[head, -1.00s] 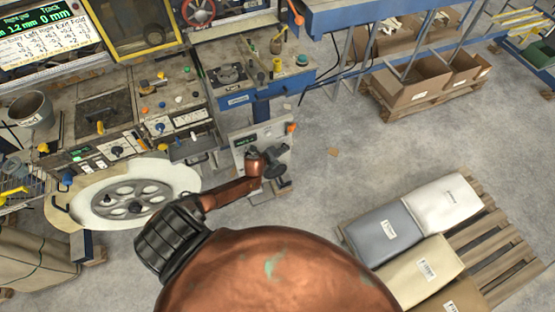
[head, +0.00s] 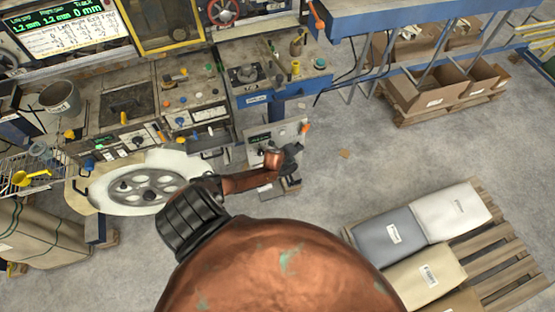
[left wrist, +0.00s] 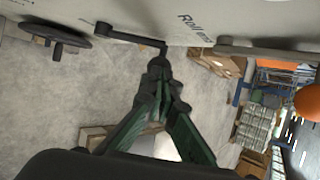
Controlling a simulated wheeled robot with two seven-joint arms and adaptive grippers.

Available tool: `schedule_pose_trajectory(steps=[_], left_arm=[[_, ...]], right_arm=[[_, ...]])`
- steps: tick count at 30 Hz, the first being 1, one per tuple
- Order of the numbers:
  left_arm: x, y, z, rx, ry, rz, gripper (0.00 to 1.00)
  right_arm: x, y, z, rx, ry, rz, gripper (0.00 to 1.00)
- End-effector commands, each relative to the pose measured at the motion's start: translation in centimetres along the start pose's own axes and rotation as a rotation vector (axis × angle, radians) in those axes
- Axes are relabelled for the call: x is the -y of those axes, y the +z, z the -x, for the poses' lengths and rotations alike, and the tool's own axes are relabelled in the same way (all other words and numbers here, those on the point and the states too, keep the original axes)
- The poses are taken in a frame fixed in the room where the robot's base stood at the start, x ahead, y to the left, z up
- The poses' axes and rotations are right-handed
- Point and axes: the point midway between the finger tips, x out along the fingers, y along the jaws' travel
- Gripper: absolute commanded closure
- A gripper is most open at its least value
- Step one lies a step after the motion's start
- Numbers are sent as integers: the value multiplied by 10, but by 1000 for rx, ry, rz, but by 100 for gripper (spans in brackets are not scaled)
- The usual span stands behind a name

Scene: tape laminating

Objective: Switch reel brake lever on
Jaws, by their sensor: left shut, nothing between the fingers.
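In the head view a small grey control cabinet (head: 262,139) with a green display stands right of the big white reel (head: 140,187). An orange-tipped lever (head: 305,128) rises at its right edge. My left gripper (head: 291,152) is at the cabinet's front; my copper arm hides part of it. In the left wrist view the green-and-black fingers (left wrist: 160,62) are shut and empty. Their tips are at the knob end of a dark lever (left wrist: 130,37) on the pale panel; whether they touch is unclear. Which lever is the reel brake is not readable. My right gripper is not seen.
A dark handwheel (left wrist: 55,35) and a grey bar (left wrist: 265,48) project from the panel beside the lever. An orange ball (left wrist: 306,103) shows at the right.

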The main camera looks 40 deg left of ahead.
Motion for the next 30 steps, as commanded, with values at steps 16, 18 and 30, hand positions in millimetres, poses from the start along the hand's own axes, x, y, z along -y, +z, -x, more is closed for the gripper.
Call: schedule_pose_trajectory(steps=[16, 18, 30], left_arm=[[7, -1, 84, -7, -2, -7, 100], [4, 0, 97, -5, -1, -5, 100], [3, -2, 130, -5, -2, -4, 100]], right_arm=[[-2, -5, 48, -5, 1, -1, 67], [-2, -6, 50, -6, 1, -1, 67], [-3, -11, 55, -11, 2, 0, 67]])
